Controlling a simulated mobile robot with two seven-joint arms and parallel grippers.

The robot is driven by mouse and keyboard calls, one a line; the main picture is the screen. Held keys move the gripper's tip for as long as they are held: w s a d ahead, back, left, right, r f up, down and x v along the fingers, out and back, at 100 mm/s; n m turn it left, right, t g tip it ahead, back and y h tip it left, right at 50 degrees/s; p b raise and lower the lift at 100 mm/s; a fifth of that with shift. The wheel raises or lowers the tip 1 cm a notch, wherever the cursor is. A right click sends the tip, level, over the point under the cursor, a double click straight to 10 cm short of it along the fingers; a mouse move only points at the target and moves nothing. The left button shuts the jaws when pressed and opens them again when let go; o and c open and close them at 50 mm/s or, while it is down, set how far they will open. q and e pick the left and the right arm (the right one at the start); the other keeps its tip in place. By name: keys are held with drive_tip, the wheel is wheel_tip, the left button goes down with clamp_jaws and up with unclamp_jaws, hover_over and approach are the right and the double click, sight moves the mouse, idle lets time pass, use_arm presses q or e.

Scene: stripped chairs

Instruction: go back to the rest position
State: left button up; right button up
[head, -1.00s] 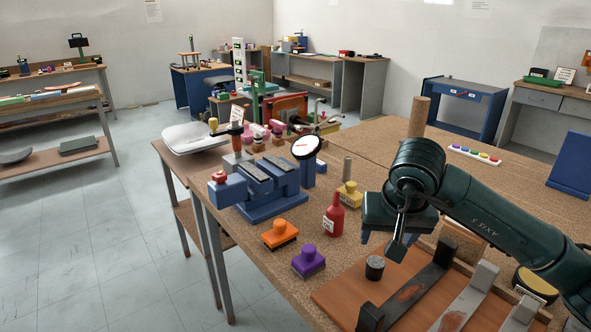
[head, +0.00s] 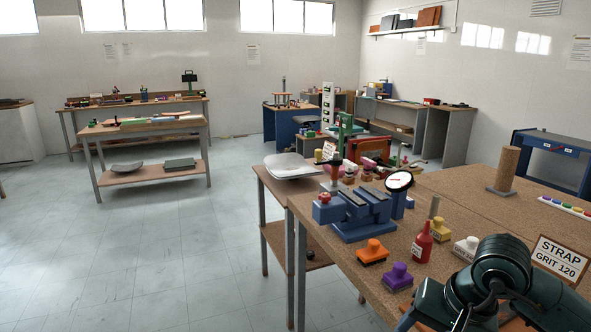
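My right arm comes in at the lower right of the head view, a dark green arm over the front of the cork-topped workbench (head: 345,275). Its gripper is cut off by the bottom edge, so its fingers do not show. My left arm and gripper are not in the view. On the bench near my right arm are an orange stamp-like block (head: 372,251), a purple one (head: 398,276), a red bottle (head: 422,243) and a yellow block (head: 440,229).
A blue vise (head: 362,214) and a round dial gauge (head: 399,181) stand behind these blocks. A wooden post (head: 506,169) and a sign (head: 560,258) stand at the right. The floor (head: 150,250) at the left is open, with a two-tier table (head: 150,133) beyond.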

drive_tip(key=s+a+f+m+g+y, duration=0.2)
drive_tip(key=s+a+m+g+y, duration=0.15)
drive_tip(key=a+y, duration=0.45)
drive_tip(key=s+a+r+m+t+y+p, duration=0.2)
drive_tip(key=s+a+r+m+t+y, duration=0.15)
drive_tip(key=a+r+m+y, duration=0.85)
drive_tip(key=w+d+f+m+t+h, duration=0.2)
drive_tip(key=d+f+m+t+h, duration=0.4)
drive_tip(key=m, duration=1)
drive_tip(key=w+d+f+m+t+h, duration=0.35)
drive_tip(key=f+m+t+h, duration=0.4)
drive_tip(key=m, duration=0.95)
drive_tip(key=s+d+f+m+g+h, duration=0.2)
drive_tip(key=s+f+m+g, duration=0.1)
drive_tip(key=s+f+m, duration=0.2)
drive_tip(key=s+d+f+m+g+h+p, duration=0.1)
drive_tip(key=s+d+f+m+g+h, duration=0.1)
drive_tip(key=s+f+m, duration=0.4)
wheel_tip(320, 180, down, 5)
drive_tip(key=m+g+h, duration=0.1)
drive_tip(key=m, duration=0.3)
drive_tip(key=shift+d+f+h, duration=0.15)
drive_tip(key=shift+d+h, duration=0.1)
drive_tip(key=shift+h, duration=0.1)
